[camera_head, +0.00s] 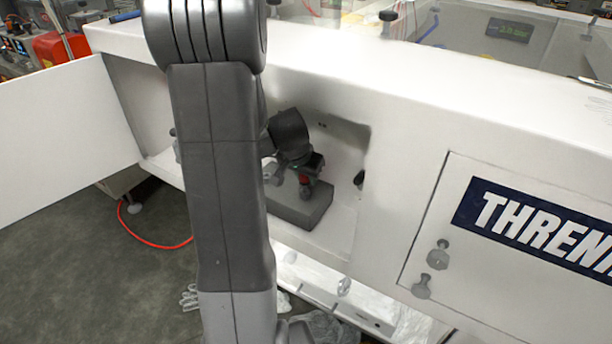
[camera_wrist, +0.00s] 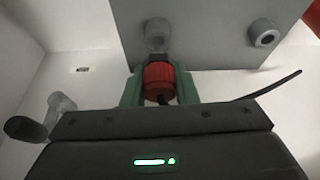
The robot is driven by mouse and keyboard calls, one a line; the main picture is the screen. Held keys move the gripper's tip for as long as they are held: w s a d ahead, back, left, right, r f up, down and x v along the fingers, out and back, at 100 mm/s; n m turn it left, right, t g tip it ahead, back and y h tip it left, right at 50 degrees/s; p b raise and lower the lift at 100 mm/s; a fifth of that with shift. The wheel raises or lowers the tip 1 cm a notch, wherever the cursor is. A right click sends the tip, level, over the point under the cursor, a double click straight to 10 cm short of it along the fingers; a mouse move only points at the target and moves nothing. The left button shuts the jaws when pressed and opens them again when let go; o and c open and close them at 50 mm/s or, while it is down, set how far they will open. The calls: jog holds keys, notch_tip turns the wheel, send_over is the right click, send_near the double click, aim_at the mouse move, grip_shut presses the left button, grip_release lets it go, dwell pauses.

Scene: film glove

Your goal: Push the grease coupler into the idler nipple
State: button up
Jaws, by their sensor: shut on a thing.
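The red grease coupler (camera_wrist: 159,80) is between the green fingers of my gripper (camera_wrist: 160,88) in the wrist view, and the gripper is shut on it. Its far end is at a pale grey round fitting, apparently the idler nipple (camera_wrist: 157,33), on a grey block (camera_wrist: 205,30). The two look in line and very close; I cannot tell whether the coupler is seated on the nipple. In the head view the coupler (camera_head: 305,181) shows small and red beside the grey block (camera_head: 300,204), inside the white machine's opening. My arm hides part of that opening.
A second round grey fitting (camera_wrist: 263,33) sits on the block to the right. A dark-ended lever (camera_wrist: 27,128) is at the left in the wrist view. The opening's white walls stand close around my gripper. A white door (camera_head: 60,140) hangs open at left.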

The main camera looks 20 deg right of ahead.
jog(key=shift+f+b, duration=1.4)
jog(key=shift+b, duration=0.25)
jog(key=o, duration=1.1)
jog(key=shift+c, duration=0.2)
jog(key=shift+r, duration=0.1)
jog(key=p+v, duration=0.1)
jog(key=v, duration=0.6)
jog(key=shift+r, duration=0.15)
jog(key=shift+a, duration=0.1)
jog(key=b+x, duration=0.1)
jog(key=x, duration=0.6)
jog(key=shift+r+p, duration=0.3)
jog(key=shift+p, duration=0.35)
